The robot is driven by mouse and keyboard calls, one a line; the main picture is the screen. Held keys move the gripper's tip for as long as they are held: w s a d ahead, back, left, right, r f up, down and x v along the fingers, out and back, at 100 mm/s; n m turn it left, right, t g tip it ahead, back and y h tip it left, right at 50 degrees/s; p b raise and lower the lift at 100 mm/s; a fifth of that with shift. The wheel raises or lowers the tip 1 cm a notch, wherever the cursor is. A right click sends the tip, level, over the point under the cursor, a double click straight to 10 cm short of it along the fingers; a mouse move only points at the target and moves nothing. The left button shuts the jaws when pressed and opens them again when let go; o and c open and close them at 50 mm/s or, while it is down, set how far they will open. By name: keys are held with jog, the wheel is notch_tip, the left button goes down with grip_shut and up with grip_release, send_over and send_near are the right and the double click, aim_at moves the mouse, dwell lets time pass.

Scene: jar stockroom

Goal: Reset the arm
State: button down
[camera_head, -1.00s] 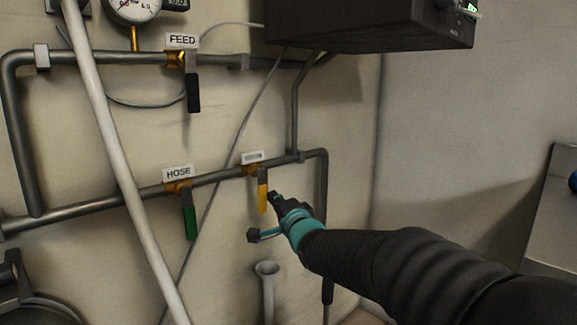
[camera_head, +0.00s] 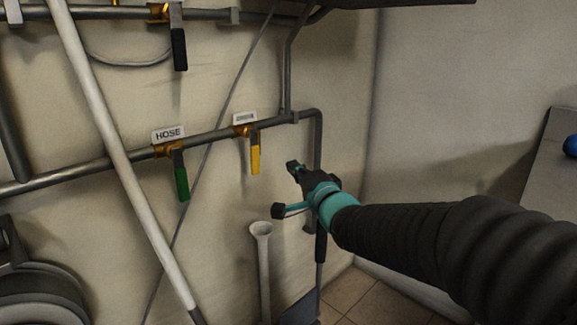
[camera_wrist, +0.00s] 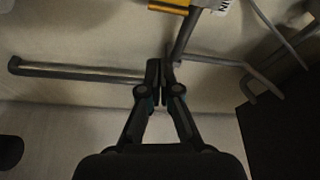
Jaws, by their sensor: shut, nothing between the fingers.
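My arm reaches in from the right in the head view. My gripper (camera_head: 293,168) is in front of the wall, to the right of the yellow valve handle (camera_head: 255,160) and apart from it. In the wrist view my gripper (camera_wrist: 160,64) shows its two fingers shut together with nothing between them. The yellow handle hangs straight down from its valve on the lower pipe. In the wrist view a yellow part (camera_wrist: 170,5) shows at the top edge.
A green handle (camera_head: 182,183) labelled HOSE and a black handle (camera_head: 179,49) hang from the pipes. A white pole (camera_head: 110,140) crosses at left. A bench (camera_head: 548,175) with a blue object (camera_head: 570,146) is at right.

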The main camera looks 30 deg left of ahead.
jog(key=shift+s+d, duration=0.3)
jog(key=shift+d, duration=0.05)
jog(key=s+d+f+t+h, duration=0.15)
jog(key=d+h, duration=0.35)
jog(key=d, duration=0.8)
jog(key=d+f+g+h, duration=0.15)
jog(key=d+h, duration=0.45)
jog(key=d, duration=0.8)
jog(key=s+d+f+n+g+h, duration=0.2)
jog(key=s+d+f, duration=0.4)
jog(key=s, duration=0.6)
jog(key=s+d+f+n+g+h, duration=0.2)
jog(key=s+d+f, duration=0.4)
jog(key=s+d, duration=0.4)
jog(key=shift+s+d+f+n+g, duration=0.15)
jog(key=shift+s+d+n+g, duration=0.35)
jog(key=shift+s+g, duration=0.55)
jog(key=shift+a, duration=0.1)
